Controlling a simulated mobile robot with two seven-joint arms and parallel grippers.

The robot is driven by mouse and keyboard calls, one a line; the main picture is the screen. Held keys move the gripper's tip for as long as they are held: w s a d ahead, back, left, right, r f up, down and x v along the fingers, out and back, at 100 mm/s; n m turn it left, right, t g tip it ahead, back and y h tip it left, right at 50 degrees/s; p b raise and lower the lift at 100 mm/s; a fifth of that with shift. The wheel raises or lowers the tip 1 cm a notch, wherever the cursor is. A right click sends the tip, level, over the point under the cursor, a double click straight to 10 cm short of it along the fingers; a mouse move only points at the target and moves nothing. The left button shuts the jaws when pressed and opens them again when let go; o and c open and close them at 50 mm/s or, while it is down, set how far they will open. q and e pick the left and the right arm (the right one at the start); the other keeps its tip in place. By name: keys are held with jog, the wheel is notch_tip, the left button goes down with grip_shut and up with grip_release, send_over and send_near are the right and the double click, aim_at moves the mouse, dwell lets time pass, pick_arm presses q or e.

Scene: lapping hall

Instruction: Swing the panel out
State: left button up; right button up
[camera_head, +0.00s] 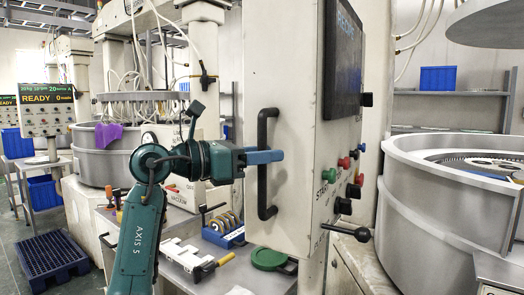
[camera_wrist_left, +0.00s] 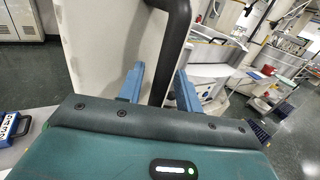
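The panel (camera_head: 285,90) is a tall pale box in the middle of the head view, with a dark screen (camera_head: 345,60) and coloured buttons on its right face. A black bar handle (camera_head: 262,190) stands upright on its left side. My left gripper (camera_head: 276,156) reaches the handle from the left, its blue fingers level with the handle's middle. In the left wrist view, the handle (camera_wrist_left: 167,50) passes between the two fingers (camera_wrist_left: 160,88), with gaps visible on both sides. The gripper is open around the handle. My right gripper is not in view.
A large grey round machine tub (camera_head: 430,215) stands close at the right. Below the panel, a bench (camera_head: 215,272) carries a blue rack of rings (camera_head: 225,232), a green round lid (camera_head: 268,259) and hand tools. A blue pallet (camera_head: 47,258) lies on the floor at the left.

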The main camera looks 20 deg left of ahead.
pick_arm(q)
jog(key=shift+c, duration=0.3)
grip_shut()
dwell(0.3)
